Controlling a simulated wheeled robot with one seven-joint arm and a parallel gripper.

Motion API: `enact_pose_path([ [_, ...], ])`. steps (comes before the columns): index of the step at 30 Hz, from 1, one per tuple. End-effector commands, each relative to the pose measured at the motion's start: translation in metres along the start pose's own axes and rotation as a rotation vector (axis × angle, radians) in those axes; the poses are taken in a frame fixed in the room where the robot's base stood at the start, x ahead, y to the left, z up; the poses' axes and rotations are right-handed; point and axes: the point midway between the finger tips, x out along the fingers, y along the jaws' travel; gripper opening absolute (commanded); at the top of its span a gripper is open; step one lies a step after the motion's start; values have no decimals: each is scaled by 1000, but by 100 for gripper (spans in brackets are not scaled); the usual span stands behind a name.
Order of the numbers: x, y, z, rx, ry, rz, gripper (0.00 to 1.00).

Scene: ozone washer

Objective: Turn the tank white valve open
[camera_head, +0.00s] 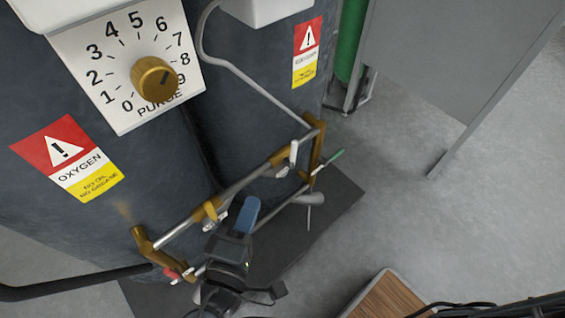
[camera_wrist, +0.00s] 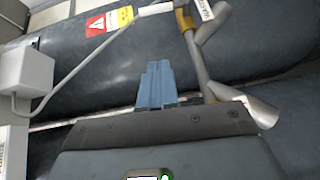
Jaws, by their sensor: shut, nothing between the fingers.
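Two large dark tanks (camera_head: 150,165) stand side by side, with a metal pipe (camera_head: 238,188) with brass fittings running along their front. A pale grey-white lever handle (camera_head: 309,198) sits on the lower pipe at the right; I cannot tell for sure that it is the tank white valve. A smaller white piece (camera_head: 293,153) hangs by the upper brass fitting. My gripper (camera_head: 248,204) has blue fingers, shut and empty, left of the pale lever and apart from it. In the wrist view the fingers (camera_wrist: 157,66) point at the tank, with pale cylindrical handles (camera_wrist: 212,22) to their right.
A brass purge knob (camera_head: 154,79) on a numbered dial is at upper left. Oxygen warning labels (camera_head: 67,158) are on the tanks.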

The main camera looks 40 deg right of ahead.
Motion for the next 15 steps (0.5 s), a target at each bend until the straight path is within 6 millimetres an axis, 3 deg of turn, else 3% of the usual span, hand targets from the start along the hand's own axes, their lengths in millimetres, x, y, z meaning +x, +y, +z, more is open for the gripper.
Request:
enact_pose_path([
  [5,17,1,1,1,-7,3,0],
  [15,83,0,2,0,-9,1,0],
])
